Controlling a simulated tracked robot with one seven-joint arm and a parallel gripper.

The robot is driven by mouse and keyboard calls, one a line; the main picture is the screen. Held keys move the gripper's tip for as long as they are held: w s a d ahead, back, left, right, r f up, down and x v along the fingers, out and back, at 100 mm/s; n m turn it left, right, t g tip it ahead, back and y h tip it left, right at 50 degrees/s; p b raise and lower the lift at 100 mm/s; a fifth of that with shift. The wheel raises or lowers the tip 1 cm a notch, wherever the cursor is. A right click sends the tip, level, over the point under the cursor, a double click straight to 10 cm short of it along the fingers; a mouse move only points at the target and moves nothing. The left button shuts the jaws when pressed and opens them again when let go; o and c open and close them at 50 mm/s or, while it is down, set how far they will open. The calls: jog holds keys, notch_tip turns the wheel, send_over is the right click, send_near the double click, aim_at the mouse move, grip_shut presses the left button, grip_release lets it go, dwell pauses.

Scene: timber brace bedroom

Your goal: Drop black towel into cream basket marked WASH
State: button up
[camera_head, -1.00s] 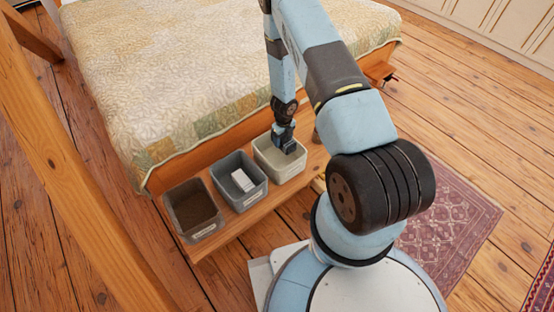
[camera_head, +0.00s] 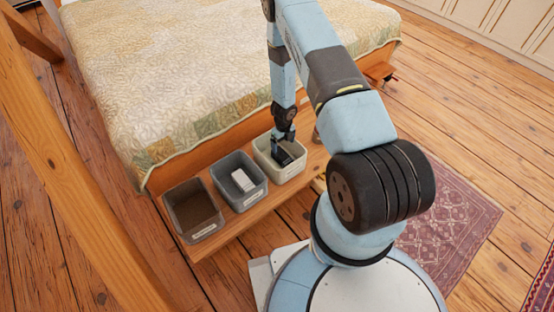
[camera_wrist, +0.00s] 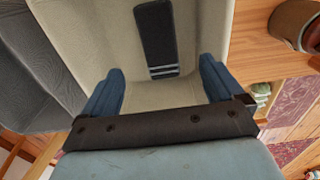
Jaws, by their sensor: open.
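The cream basket (camera_head: 264,160) is the rightmost of three on the low wooden bench; the writing on its front label is too small to read. The black towel (camera_wrist: 155,38), a dark folded strip with pale stripes at one end, is inside the basket in the wrist view. It also shows as a dark patch in the basket in the head view (camera_head: 290,153). My gripper (camera_wrist: 160,78) points down into the basket, its blue fingers spread wide. The towel lies beyond the fingertips, apart from both fingers.
A grey basket (camera_head: 232,203) with a white folded item (camera_head: 242,180) stands left of the cream one. A darker basket (camera_head: 193,212) stands at the bench's left end. The bed (camera_head: 200,80) borders the bench behind. A wooden post (camera_head: 70,170) rises at left.

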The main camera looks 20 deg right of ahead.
notch_tip(320, 180, up, 14)
jog(key=shift+f, duration=0.15)
dwell(0.7)
dwell(0.4)
